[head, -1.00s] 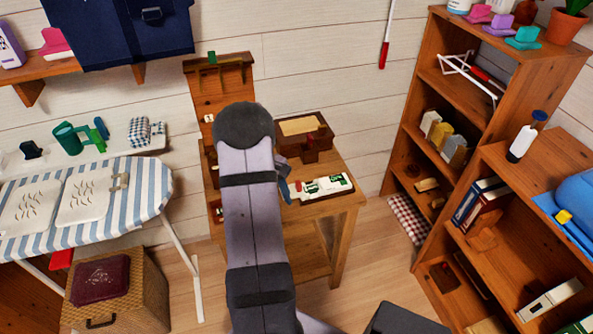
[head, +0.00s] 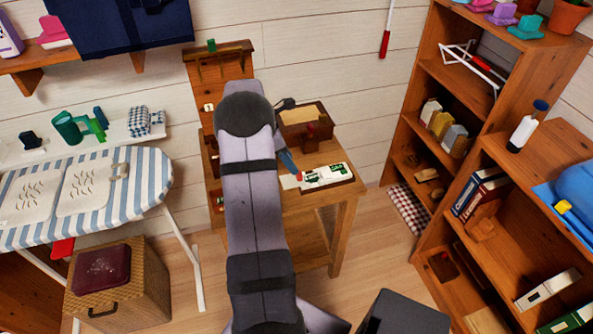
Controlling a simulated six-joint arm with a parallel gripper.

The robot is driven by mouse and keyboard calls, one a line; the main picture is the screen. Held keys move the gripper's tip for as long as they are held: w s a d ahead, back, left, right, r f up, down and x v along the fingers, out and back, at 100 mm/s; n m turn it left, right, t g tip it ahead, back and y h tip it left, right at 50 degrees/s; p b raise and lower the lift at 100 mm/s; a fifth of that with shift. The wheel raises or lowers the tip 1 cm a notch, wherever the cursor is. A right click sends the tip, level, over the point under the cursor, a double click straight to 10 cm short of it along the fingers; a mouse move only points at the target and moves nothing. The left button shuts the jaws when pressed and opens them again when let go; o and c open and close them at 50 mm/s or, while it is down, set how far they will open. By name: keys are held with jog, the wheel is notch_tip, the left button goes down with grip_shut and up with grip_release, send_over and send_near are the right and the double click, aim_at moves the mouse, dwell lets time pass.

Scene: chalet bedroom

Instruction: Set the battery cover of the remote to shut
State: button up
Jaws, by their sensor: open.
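A white device with green patches (head: 325,175), which looks like the remote, lies on the small wooden table near its right front edge. It seems to rest on a low brown base. Its battery cover is too small to make out. My gripper (head: 297,176) is only partly in view beside my arm, at the left end of the device. It points down and its jaws are open. I cannot tell whether it touches the device. My arm hides the left middle of the table.
A brown box-like organizer (head: 318,128) stands at the back of the table. A tall wooden back panel (head: 208,75) rises at its left. An ironing board (head: 135,180) is to the left and a wooden bookshelf (head: 440,120) to the right. Open floor lies between table and bookshelf.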

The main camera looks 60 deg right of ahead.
aim_at(292, 177)
jog(key=shift+p+x, duration=0.65)
jog(key=shift+x, duration=2.65)
jog(key=shift+c, duration=0.3)
